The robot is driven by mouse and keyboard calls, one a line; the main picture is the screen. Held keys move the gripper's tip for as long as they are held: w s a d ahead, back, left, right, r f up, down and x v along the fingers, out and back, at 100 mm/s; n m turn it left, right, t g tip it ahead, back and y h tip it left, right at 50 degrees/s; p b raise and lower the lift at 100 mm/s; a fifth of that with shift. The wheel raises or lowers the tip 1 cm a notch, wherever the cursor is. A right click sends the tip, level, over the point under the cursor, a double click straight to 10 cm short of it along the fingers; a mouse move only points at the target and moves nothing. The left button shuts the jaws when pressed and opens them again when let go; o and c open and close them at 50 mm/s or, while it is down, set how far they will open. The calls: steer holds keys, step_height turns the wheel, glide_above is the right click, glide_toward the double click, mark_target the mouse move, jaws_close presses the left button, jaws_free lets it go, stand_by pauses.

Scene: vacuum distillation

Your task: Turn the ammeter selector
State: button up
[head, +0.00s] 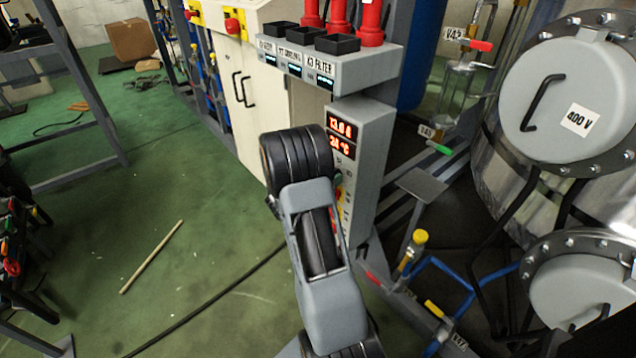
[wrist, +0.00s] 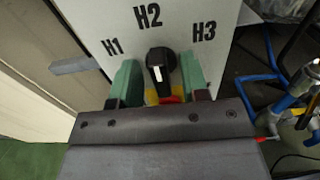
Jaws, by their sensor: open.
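The selector (wrist: 159,66) is a black knob with a white mark, in the wrist view. It sits on a light grey panel (wrist: 96,18) below the labels H1, H2 and H3. The white mark points down, toward my gripper, and the knob looks roughly upright. My gripper (wrist: 158,82) is open, with one green finger on each side of the knob. I cannot tell whether either finger touches it. In the head view, the grey box with red digits (head: 342,135) stands beyond my arm, which hides much of its front and my gripper.
A red and yellow part (wrist: 172,99) shows below the knob. Blue pipes with a yellow-capped valve (head: 420,238) run right of the box. Large metal vessels (head: 560,85) stand at the right. A wooden stick (head: 151,257) lies on the open green floor at left.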

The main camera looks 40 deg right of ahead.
steer(key=a+p, duration=0.1)
steer(key=a, duration=1.2)
steer(key=shift+w+a, duration=0.15)
steer(key=shift+w, duration=0.3)
